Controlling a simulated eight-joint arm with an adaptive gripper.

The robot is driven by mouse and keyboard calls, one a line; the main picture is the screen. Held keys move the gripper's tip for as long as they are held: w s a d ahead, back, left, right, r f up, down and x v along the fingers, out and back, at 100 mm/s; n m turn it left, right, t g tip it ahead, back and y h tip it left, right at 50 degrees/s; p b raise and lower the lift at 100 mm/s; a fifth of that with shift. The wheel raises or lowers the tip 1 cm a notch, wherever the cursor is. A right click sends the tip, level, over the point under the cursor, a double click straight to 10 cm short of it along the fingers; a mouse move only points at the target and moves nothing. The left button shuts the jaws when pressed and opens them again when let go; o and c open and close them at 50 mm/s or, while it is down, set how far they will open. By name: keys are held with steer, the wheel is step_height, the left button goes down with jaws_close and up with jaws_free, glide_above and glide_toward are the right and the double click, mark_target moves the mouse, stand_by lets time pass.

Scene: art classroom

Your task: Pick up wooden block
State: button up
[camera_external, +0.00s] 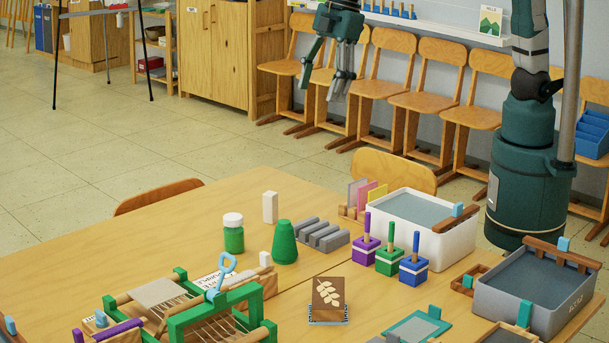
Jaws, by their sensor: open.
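My gripper (322,86) is at the top middle of the picture, high above the floor and tables, with its fingers apart and pointing down. It holds nothing. A pale upright block (270,207) stands on the table behind the green cone. A brown block with a pale leaf design (328,293) rests tilted on a small base near the front. I cannot tell which of these is the wooden block of the task. My gripper is well away from all of them.
A green cone (285,243), a green jar (233,235), grey ridged blocks (322,234) and small coloured stamps (389,259) crowd the table (165,232). A white tub (455,246) and a grey tub (551,318) stand at right. The table's left part is clear.

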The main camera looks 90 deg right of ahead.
steer(key=w+a+f+n+g, duration=0.1)
steer(key=w+a+f, duration=0.15)
steer(key=a, duration=0.35)
steer(key=w+a+f+n, duration=0.1)
steer(key=a+f, duration=0.2)
steer(key=a, duration=0.3)
steer(key=n+g+h, duration=0.1)
steer(key=n+g, duration=0.1)
steer(key=n, duration=0.4)
glide_above(328, 290)
steer(key=f, duration=2)
steer(key=shift+d, duration=0.35)
steer(key=shift+s+a+f+p, duration=0.2)
steer(key=shift+a+f+p, duration=0.1)
steer(key=shift+a+f, duration=0.15)
steer(key=shift+r, duration=0.1)
steer(key=shift+f, duration=1.3)
steer(key=shift+w+f+b, duration=0.15)
steer(key=shift+f+b, duration=0.55)
steer(key=shift+f, duration=1.9)
